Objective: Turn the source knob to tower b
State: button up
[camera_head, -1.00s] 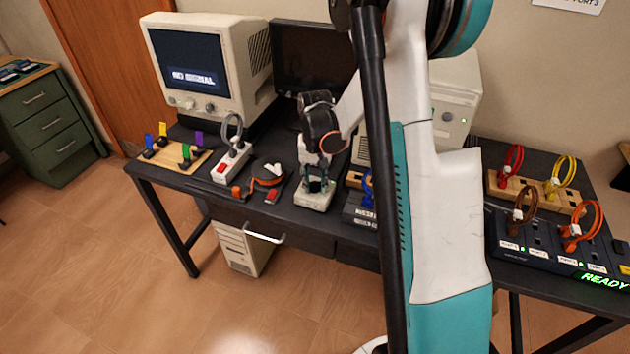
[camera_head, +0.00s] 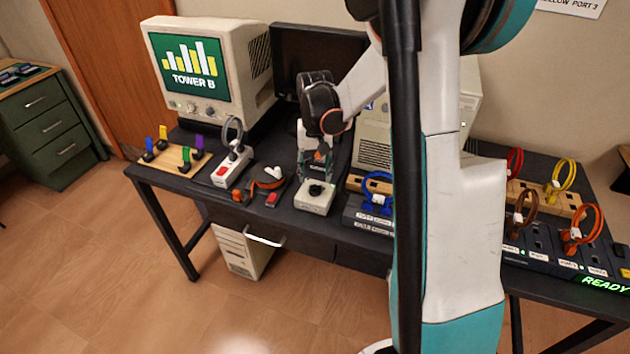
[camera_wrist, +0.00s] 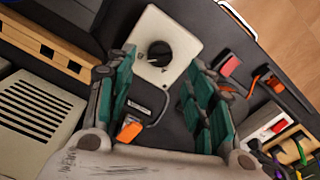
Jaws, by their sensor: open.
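The source knob (camera_wrist: 160,54) is a round black dial on a small pale box (camera_wrist: 184,36). In the head view the box (camera_head: 313,207) sits near the front edge of the dark desk, with the knob (camera_head: 316,190) on top. My gripper (camera_head: 314,168) is behind and above the box, apart from the knob. In the wrist view my gripper (camera_wrist: 158,92) has its teal-padded fingers spread wide with nothing between them. The CRT monitor (camera_head: 191,72) shows a green screen with white and yellow bars and the words TOWER B.
Left of the box are a red button (camera_head: 271,199), a power strip (camera_head: 231,168) and a wooden board (camera_head: 160,156) with coloured switches. Right of it are blue cable coils (camera_head: 376,188) and a port panel reading READY (camera_head: 603,284). A dark monitor (camera_head: 312,60) stands behind.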

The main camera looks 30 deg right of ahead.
aim_at(315, 186)
notch_tip(315, 186, up, 6)
jog(key=shift+r, duration=0.2)
dwell(0.3)
jog(key=s+a+r+n+t, duration=0.4)
jog(key=s+a+r, duration=0.3)
jog(key=a+r, duration=0.3)
jog(key=s+a+n+t, duration=0.1)
jog(key=s+a, duration=0.2)
jog(key=s, duration=0.4)
jog(key=s+a+f+n+t, duration=0.1)
jog(key=s+a+t, duration=0.1)
jog(key=s, duration=0.4)
jog(key=shift+s+a, duration=0.4)
jog(key=shift+a, duration=0.4)
